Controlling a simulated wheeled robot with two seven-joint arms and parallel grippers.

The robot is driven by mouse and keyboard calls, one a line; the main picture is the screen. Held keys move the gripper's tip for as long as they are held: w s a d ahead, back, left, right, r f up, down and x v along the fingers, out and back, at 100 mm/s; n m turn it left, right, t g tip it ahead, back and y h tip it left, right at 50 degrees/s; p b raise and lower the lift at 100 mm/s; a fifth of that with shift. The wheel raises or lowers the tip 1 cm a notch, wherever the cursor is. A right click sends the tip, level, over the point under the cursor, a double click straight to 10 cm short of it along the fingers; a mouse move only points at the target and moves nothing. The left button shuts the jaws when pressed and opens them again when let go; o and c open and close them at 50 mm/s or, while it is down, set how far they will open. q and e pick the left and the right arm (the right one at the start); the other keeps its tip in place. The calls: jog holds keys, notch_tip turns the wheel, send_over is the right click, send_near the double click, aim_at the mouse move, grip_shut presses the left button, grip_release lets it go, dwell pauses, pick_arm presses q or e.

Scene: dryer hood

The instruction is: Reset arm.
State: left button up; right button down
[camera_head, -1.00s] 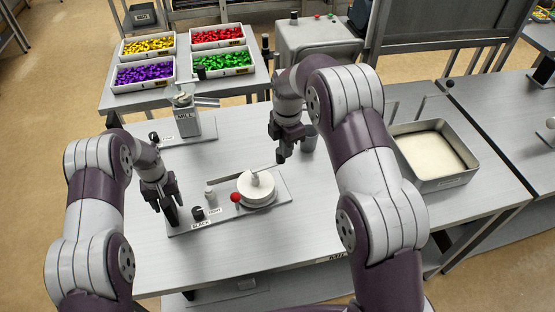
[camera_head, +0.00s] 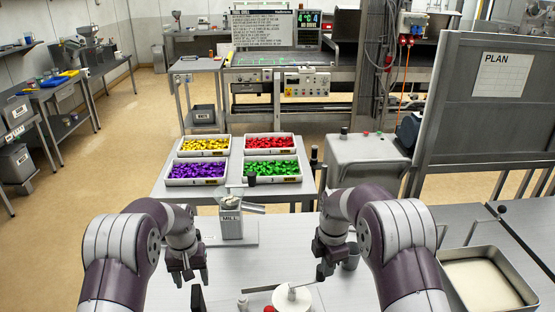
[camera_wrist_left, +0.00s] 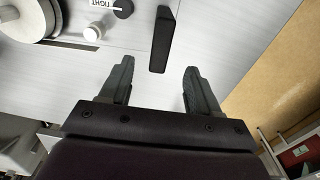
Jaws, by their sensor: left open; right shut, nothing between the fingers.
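My left gripper (camera_head: 188,277) is open and empty above the left part of the table, fingers pointing down. In the left wrist view its two fingers (camera_wrist_left: 158,82) are spread, with a black slab (camera_wrist_left: 162,40) beyond and between their tips, not gripped. The slab (camera_head: 197,298) also shows below the gripper in the head view. A white round device (camera_head: 291,298) with a knob sits below, between the grippers, cut off by the picture's lower edge.
The mill (camera_head: 231,222) stands behind the grippers. Trays of yellow (camera_head: 205,145), red (camera_head: 269,142), purple (camera_head: 196,171) and green pieces (camera_head: 271,169) sit on the table behind. A metal pan (camera_head: 520,286) of pale powder is at right.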

pick_arm(q)
jog(key=shift+f, duration=0.25)
jog(key=s, duration=0.1)
jog(key=s+f, duration=0.1)
jog(key=shift+s+f, duration=0.3)
jog(key=s+r+m+t+b, duration=0.1)
jog(key=s+b, duration=0.7)
jog(key=s, duration=1.5)
jog(key=shift+d+r, duration=0.3)
jog(key=shift+r, duration=0.3)
pick_arm(e)
jog(key=s+d+f+m, duration=0.1)
jog(key=s+m, duration=0.9)
jog(key=s, duration=0.2)
jog(key=s+f+m+t, duration=0.1)
jog(key=s+f+m, duration=0.1)
jog(key=s+m, duration=0.8)
jog(key=s, duration=0.3)
jog(key=shift+d+f, duration=0.2)
jog(key=shift+d, duration=0.15)
pick_arm(q)
jog(key=shift+s, duration=0.3)
pick_arm(e)
jog(key=shift+s, duration=0.15)
